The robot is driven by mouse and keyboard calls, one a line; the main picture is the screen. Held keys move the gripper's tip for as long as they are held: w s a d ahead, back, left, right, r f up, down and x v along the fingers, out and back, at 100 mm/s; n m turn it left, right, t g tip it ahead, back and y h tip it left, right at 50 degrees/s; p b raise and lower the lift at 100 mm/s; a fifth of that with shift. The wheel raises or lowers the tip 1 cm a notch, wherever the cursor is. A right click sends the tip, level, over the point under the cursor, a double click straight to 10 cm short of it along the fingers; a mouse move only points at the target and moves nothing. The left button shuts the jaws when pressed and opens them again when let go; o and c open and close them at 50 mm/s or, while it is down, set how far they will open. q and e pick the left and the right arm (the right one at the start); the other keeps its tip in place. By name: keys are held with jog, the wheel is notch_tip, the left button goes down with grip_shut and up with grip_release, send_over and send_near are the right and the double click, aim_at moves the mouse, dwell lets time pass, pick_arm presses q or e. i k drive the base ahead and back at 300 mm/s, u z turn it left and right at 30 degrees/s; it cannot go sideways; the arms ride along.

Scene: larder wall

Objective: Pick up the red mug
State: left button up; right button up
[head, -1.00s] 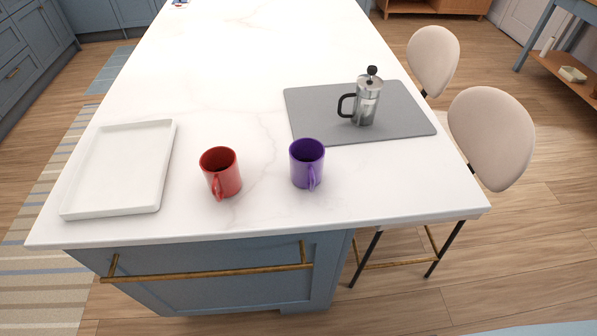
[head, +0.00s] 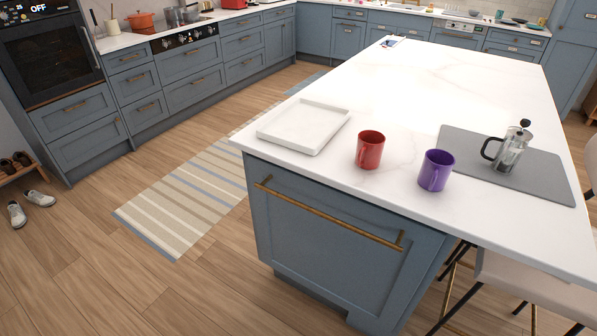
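The red mug (head: 370,150) stands upright on the white island top (head: 440,85), close to its front edge. Its handle shows on its left side, toward me. The purple mug (head: 436,170) stands upright to its right, a short gap away. Neither of my grippers shows in the head view.
A white tray (head: 309,148) lies left of the red mug. A grey mat (head: 550,182) with a French press (head: 511,148) on it lies at the right. The island's drawer front has a brass handle (head: 330,215). A striped rug (head: 190,195) and open floor lie at the left. Chairs (head: 535,290) stand at the right.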

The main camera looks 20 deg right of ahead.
aim_at(371, 144)
jog(key=u, duration=2)
jog(key=i, duration=0.15)
jog(key=z, duration=1.35)
jog(key=i, duration=1.2)
jog(key=z, duration=0.9)
